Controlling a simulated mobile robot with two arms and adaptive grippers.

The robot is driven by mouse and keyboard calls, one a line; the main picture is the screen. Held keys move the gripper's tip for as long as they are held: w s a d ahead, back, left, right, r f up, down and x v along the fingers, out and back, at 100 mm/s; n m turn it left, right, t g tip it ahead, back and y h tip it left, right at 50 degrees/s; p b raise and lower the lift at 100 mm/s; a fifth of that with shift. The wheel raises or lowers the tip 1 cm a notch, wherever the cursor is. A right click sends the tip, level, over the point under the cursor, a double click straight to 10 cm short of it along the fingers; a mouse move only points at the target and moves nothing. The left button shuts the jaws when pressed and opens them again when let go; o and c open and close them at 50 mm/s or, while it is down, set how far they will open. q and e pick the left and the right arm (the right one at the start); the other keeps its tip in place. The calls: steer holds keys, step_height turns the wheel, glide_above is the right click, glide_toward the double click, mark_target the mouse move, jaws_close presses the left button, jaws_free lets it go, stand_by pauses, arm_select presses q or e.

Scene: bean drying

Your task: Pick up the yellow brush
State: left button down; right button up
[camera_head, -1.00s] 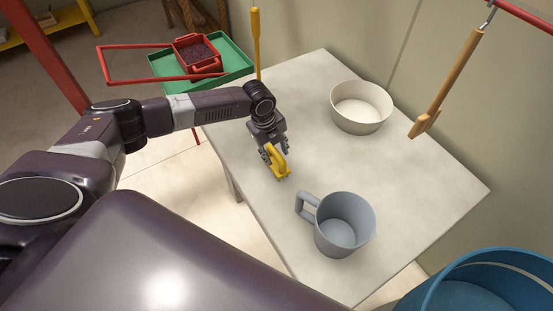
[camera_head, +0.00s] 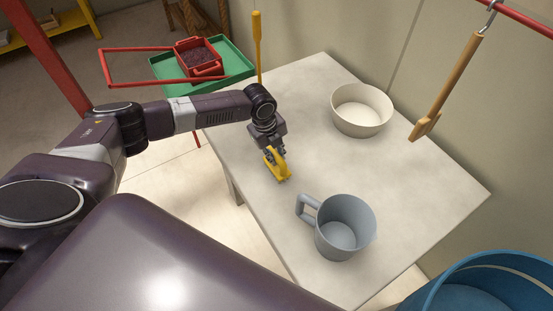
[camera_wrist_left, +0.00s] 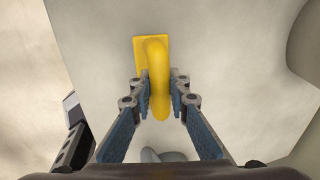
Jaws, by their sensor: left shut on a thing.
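The yellow brush (camera_head: 280,170) is at the left edge part of the pale table (camera_head: 400,190), under my left gripper (camera_head: 274,156). In the left wrist view the brush (camera_wrist_left: 154,52) shows its flat yellow base and its curved handle. The left gripper's fingers (camera_wrist_left: 160,97) are closed on both sides of that handle. I cannot tell whether the brush's underside touches the table. My right gripper is not in view.
A grey mug (camera_head: 343,228) stands on the table in front of the brush. A cream bowl (camera_head: 361,110) is at the back right. A green tray (camera_head: 235,68) with a red box (camera_head: 200,57) is behind left. A blue bucket (camera_head: 480,285) is at lower right, and a wooden tool (camera_head: 447,85) hangs above.

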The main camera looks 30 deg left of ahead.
arm_select(q)
step_height(320, 180, up, 20)
steer(key=b, duration=0.4)
steer(key=c, duration=2.5)
jaws_free()
jaws_close()
